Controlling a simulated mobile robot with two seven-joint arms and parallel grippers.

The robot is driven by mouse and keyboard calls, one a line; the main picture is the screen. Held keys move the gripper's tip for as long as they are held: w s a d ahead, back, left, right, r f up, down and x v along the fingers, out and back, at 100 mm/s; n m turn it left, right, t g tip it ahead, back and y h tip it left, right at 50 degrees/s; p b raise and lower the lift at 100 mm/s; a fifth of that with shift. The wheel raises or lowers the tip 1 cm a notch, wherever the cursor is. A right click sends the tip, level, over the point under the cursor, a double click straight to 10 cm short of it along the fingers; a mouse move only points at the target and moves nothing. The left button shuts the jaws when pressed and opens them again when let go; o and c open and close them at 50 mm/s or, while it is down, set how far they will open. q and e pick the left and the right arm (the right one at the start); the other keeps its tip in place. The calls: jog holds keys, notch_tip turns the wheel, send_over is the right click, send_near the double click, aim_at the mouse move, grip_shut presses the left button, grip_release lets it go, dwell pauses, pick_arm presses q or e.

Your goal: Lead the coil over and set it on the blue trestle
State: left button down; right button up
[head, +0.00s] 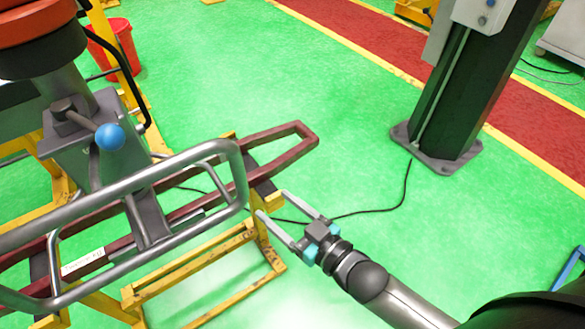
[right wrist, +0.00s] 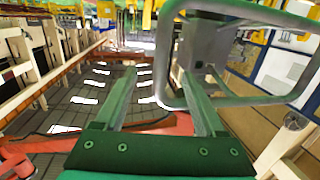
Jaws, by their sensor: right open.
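The coil (head: 290,157) is a long dark red loop with a pointed end. It rests across the yellow trestle (head: 200,268) at the left of the head view. A white label shows on its near part. My right gripper (head: 271,204) is open, its fingertips close to the trestle's right end and just below the coil's pointed end. In the right wrist view a reddish bar (right wrist: 155,126) crosses behind the open fingers; I cannot tell whether they touch it. A blue frame part (head: 568,268), probably the blue trestle, shows at the right edge. My left gripper is not in view.
A grey tubular frame (head: 190,155) with a blue-knobbed lever (head: 110,137) stands over the coil. A dark column (head: 450,110) stands on the green floor at the upper right. A black cable (head: 375,210) lies across otherwise clear floor. A red bucket (head: 118,48) stands at upper left.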

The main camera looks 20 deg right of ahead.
jog(key=w+a+r, duration=0.2)
jog(key=w+a, duration=0.1)
jog(key=w, duration=0.4)
jog(key=w+a+r, duration=0.2)
jog(key=w+a, duration=0.2)
jog(key=w, duration=0.3)
jog(key=shift+t, duration=0.4)
jog(key=shift+a, duration=0.1)
grip_shut()
dwell(0.9)
dwell(0.5)
dwell(1.5)
